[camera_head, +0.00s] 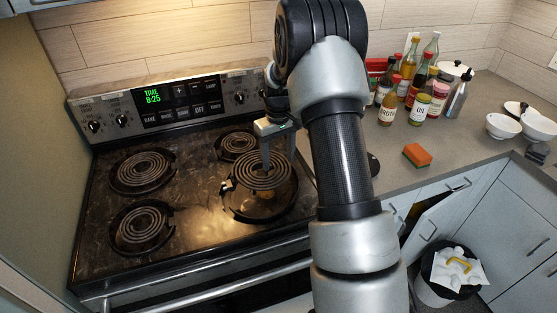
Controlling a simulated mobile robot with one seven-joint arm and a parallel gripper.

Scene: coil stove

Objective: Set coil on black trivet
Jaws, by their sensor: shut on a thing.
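My gripper (275,162) points down over the front right burner of the stove and is shut on a coil (248,178). The coil is a dark spiral ring. It appears raised above its round burner well (260,207), whose shiny bowl shows below it. A dark rounded edge (374,165) shows on the counter just right of my arm; it may be the black trivet, but my arm hides most of it.
Other coils sit at the back left (142,172), front left (142,226) and back right (238,146). Several bottles and jars (420,85), an orange sponge (417,155) and white bowls (503,127) stand on the counter. An open bin (430,292) is below.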

